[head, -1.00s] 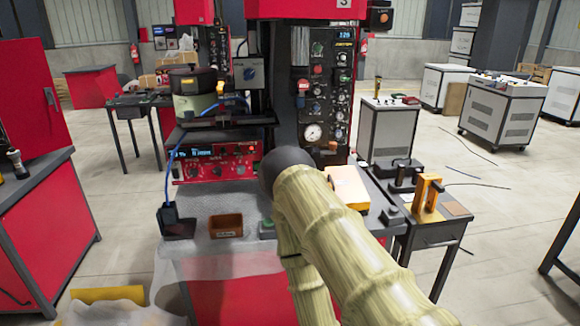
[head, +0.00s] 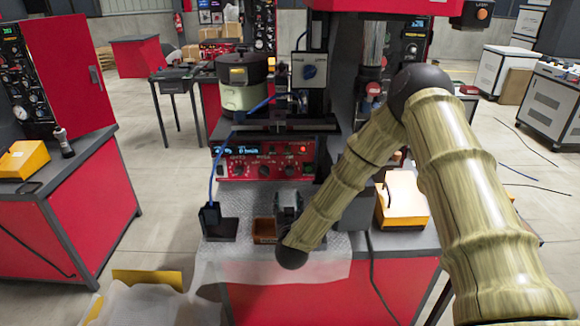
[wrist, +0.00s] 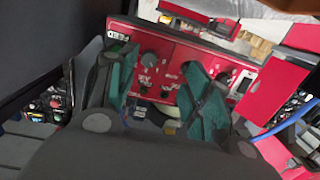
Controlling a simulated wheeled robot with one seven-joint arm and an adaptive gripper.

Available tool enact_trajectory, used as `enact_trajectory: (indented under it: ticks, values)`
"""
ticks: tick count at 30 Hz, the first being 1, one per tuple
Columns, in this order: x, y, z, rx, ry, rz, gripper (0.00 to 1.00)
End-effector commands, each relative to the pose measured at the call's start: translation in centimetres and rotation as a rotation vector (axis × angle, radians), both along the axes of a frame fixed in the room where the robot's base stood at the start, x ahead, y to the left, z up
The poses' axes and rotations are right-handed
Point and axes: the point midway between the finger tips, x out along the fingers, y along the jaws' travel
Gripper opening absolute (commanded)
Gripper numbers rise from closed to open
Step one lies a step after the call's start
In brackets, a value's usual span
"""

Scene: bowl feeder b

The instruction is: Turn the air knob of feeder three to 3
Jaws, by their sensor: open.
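The red feeder control box (head: 225,166) stands below the bowl (head: 243,88), with lit blue displays and a row of dark knobs (head: 264,170). The knob labels and pointer positions are too small to read, so I cannot tell which is the air knob. My gripper (wrist: 157,76) is open and empty in the wrist view, its teal-padded fingers spread in front of the red panel (wrist: 190,58). A grey round knob (wrist: 150,60) shows between the fingers, apart from them as far as I can tell. In the head view my arm mostly hides the gripper.
A small brown bin (head: 264,230) and a black stand (head: 217,226) with a blue cable sit on the bench before the box. A yellow-sided box (head: 402,200) lies to the right.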

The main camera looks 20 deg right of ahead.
Motion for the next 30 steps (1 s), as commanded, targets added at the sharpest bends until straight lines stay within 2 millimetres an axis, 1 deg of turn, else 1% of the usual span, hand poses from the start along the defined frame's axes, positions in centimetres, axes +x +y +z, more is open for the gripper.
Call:
enact_trajectory:
  ticks: [1,3,6,11,18,24,30]
  values:
    - [0.6,-0.6,1.3,-0.004,-0.028,-0.02,0.5]
    - [1.0,-1.2,2.3,-0.01,-0.049,-0.037,0.5]
    - [1.4,-2.0,2.8,-0.013,-0.061,-0.051,0.5]
    - [2.9,-3.1,2.8,-0.012,-0.06,-0.059,0.5]
    - [6.7,-4.2,2.8,-0.013,-0.059,-0.058,0.5]
    - [9.4,-4.8,2.8,-0.013,-0.058,-0.056,0.5]
    - [10.9,-5.1,2.6,-0.013,-0.058,-0.054,0.5]
